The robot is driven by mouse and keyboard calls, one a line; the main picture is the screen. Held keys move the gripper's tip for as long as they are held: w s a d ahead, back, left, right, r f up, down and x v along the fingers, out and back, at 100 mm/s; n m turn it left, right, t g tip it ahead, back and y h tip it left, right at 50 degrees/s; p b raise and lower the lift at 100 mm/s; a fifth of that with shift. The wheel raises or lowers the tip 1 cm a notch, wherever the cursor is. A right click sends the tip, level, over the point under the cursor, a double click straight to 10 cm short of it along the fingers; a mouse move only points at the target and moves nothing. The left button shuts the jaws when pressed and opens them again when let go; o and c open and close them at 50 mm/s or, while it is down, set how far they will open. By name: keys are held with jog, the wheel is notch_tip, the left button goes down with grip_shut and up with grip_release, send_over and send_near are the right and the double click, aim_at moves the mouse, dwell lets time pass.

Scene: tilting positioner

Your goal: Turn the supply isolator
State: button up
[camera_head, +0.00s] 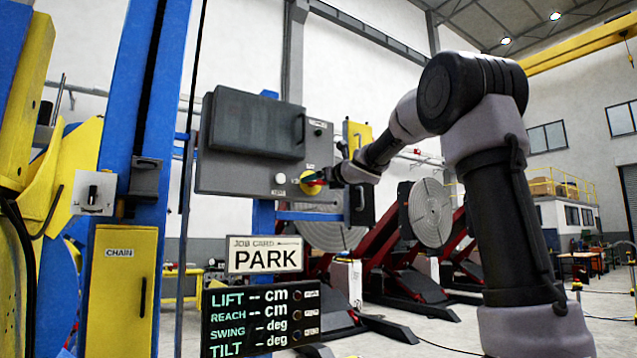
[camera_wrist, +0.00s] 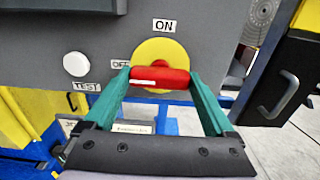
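The supply isolator is a red handle (camera_wrist: 160,78) on a yellow round plate (camera_wrist: 158,52), on the front of a grey cabinet (camera_head: 240,178). In the wrist view, "ON" is above the plate and "OFF" to its left. The handle lies level, with a white mark on it. My gripper (camera_wrist: 161,77) has its green fingers at the handle's two ends, with little or no gap visible. Whether they press on it I cannot tell. In the head view my gripper (camera_head: 324,177) reaches the yellow plate (camera_head: 309,182) from the right and hides part of the handle.
A white round TEST button (camera_wrist: 76,64) is left of the isolator. Below hang a PARK job card (camera_head: 264,255) and a readout board (camera_head: 262,318). A blue column (camera_head: 140,120) stands left.

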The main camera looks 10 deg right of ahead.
jog(key=c, duration=0.6)
jog(key=shift+o, duration=0.2)
jog(key=m, duration=0.3)
jog(key=shift+d+m, duration=0.1)
jog(key=shift+m, duration=0.3)
jog(key=m, duration=1)
jog(key=shift+m, duration=2.1)
jog(key=shift+f, duration=0.1)
